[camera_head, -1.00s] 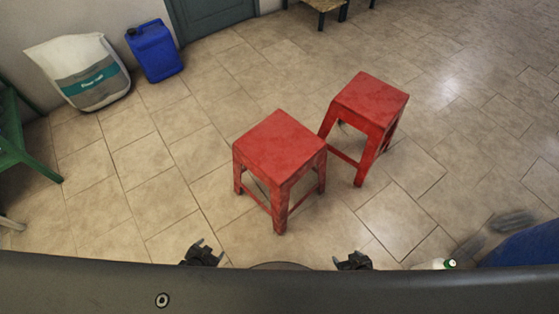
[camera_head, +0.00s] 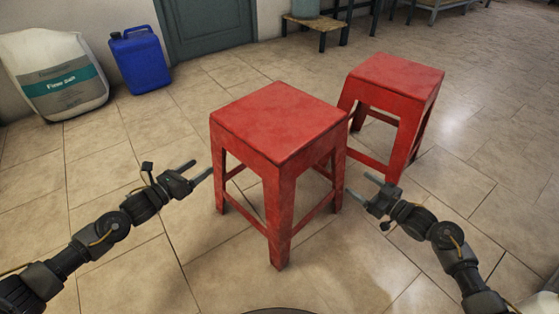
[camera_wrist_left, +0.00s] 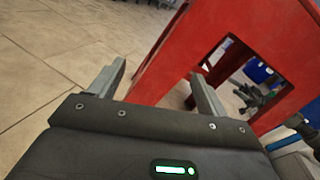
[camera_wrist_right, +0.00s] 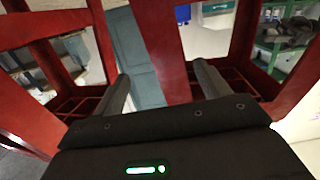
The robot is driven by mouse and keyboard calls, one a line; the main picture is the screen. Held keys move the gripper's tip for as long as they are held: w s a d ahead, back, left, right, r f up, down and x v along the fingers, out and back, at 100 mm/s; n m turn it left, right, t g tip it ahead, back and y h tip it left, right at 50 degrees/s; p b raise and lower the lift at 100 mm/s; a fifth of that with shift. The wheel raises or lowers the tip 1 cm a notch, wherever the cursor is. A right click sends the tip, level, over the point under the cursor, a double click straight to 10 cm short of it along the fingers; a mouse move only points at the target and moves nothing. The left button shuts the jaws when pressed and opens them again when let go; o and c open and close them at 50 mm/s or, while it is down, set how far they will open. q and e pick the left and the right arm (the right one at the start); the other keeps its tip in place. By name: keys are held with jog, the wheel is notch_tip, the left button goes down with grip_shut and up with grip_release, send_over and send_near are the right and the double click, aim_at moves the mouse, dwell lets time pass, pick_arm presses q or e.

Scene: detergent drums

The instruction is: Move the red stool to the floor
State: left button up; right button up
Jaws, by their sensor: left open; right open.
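A red stool (camera_head: 279,123) stands upright on the tiled floor in the middle of the head view. A second red stool (camera_head: 398,76) stands behind it to the right, its near leg partly hidden. My left gripper (camera_head: 202,168) is open and empty beside the near stool's left side. In the left wrist view a red stool leg (camera_wrist_left: 163,72) shows beyond its open fingers. My right gripper (camera_head: 357,182) is open and empty beside the near stool's right side. In the right wrist view red stool legs and crossbars (camera_wrist_right: 165,45) show beyond its open fingers. I cannot tell whether either gripper touches the stool.
A white sack (camera_head: 58,75) and a blue canister (camera_head: 140,60) stand by the left wall, near a grey-green door (camera_head: 205,25). A low wooden bench (camera_head: 314,24) is at the back. The floor right of the stools is mostly clear.

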aim_at(340, 170)
pick_arm(q)
jog(key=m+b, duration=0.1)
jog(key=m+h+b, duration=0.1)
jog(key=m, duration=0.1)
jog(key=d+m+h+b, duration=0.1)
jog(key=m+b, duration=0.1)
jog(key=shift+s+f+g, duration=0.4)
pick_arm(e)
jog(key=shift+w+a+n+g+y, duration=0.15)
jog(key=shift+n+g+y, duration=0.05)
jog(key=shift+n+y, duration=0.3)
jog(key=shift+w+a+n+g+y, duration=0.1)
jog(key=shift+n+g+y, duration=0.1)
jog(key=shift+n+y, duration=0.25)
pick_arm(q)
jog(key=shift+w+d, duration=0.1)
pick_arm(e)
jog(key=shift+w+a, duration=0.1)
pick_arm(q)
jog(key=x, duration=1)
jog(key=shift+w+d, duration=0.2)
jog(key=shift+w, duration=0.05)
pick_arm(e)
jog(key=x, duration=1)
jog(key=shift+w+a, duration=0.2)
jog(key=shift+w, duration=0.05)
pick_arm(q)
jog(key=c, duration=1.7)
pick_arm(e)
grip_shut()
